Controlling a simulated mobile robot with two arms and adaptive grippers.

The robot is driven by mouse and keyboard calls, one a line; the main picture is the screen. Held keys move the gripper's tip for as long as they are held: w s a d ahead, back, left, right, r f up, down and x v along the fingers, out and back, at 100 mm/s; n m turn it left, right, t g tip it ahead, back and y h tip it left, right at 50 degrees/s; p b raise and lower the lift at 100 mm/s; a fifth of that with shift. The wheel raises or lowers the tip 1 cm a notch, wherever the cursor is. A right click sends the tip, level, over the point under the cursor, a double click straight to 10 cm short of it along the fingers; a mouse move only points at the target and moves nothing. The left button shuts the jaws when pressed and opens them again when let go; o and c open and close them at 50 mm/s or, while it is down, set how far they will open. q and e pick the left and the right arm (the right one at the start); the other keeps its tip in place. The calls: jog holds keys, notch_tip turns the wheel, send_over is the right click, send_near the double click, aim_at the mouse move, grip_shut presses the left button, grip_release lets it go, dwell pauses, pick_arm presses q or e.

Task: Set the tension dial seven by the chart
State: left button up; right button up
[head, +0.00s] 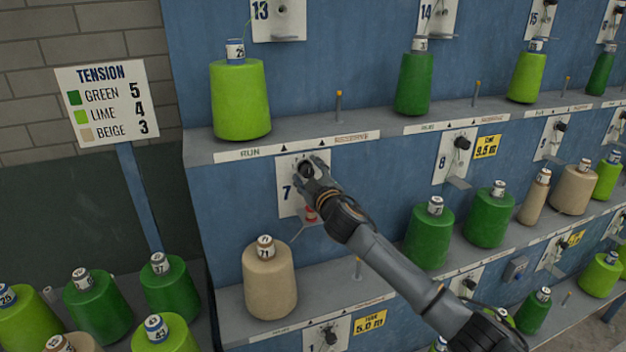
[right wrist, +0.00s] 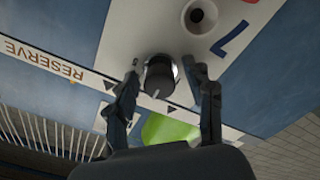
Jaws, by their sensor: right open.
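The tension dial seven (head: 305,168) is a dark knob on a white plate (head: 288,200) marked 7. My right gripper (head: 310,178) is at the dial, its arm reaching in from the lower right. In the right wrist view the dial (right wrist: 160,75) sits between my two open fingers (right wrist: 168,82); I cannot tell whether they touch it. The pale pointer line on the knob shows there, but the setting is not readable. The chart (head: 108,103) reads green 5, lime 4, beige 3. A beige cone (head: 270,280) stands below the plate. My left gripper is not in view.
A lime cone (head: 240,98) stands on the shelf (head: 225,147) above the plate, over the RUN label. Plate 8 (head: 455,155) is to the right. Green cones (head: 428,235) stand near my right forearm. Several more cones stand at the lower left.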

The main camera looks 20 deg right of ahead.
jog(key=s, duration=1.1)
jog(key=shift+s+d, duration=0.25)
jog(key=shift+s, duration=0.15)
